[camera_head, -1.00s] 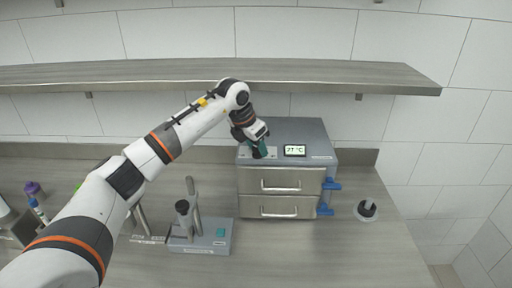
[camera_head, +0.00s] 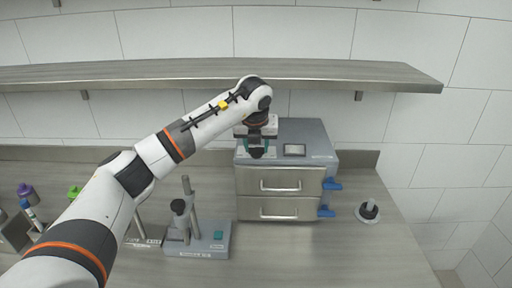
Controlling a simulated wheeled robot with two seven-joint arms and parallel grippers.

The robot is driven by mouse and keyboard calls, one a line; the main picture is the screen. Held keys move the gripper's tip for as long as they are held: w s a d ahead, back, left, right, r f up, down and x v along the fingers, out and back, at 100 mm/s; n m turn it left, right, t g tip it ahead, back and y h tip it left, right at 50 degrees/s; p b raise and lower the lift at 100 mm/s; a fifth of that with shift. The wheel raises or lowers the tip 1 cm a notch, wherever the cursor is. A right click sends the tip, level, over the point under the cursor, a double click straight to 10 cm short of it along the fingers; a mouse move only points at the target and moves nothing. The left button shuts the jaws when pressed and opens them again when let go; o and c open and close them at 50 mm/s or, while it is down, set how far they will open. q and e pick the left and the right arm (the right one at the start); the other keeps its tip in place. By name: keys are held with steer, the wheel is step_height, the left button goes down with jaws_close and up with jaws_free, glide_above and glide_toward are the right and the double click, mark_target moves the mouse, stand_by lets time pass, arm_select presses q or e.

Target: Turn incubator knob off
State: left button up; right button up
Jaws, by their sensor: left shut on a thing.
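The grey incubator (camera_head: 320,143) stands on the counter at the centre right, with two silver drawers in its front. Its small display (camera_head: 295,150) on the top is dark. My left gripper (camera_head: 257,151) points down over the incubator's top left and is shut on the dark knob (camera_head: 257,153), which is largely hidden between the fingers. My right gripper is not in view.
A grey device with an upright post (camera_head: 204,238) stands left of the incubator. Blue handles (camera_head: 328,184) stick out at the incubator's right side, with a round stand (camera_head: 369,211) beyond. A shelf (camera_head: 330,74) runs above.

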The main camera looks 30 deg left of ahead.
arm_select(q)
steer(key=shift+n, duration=0.4)
steer(key=o, duration=1)
steer(key=shift+b+v, duration=1.3)
steer(key=shift+v, duration=4.75)
steer(key=shift+w+d, duration=0.1)
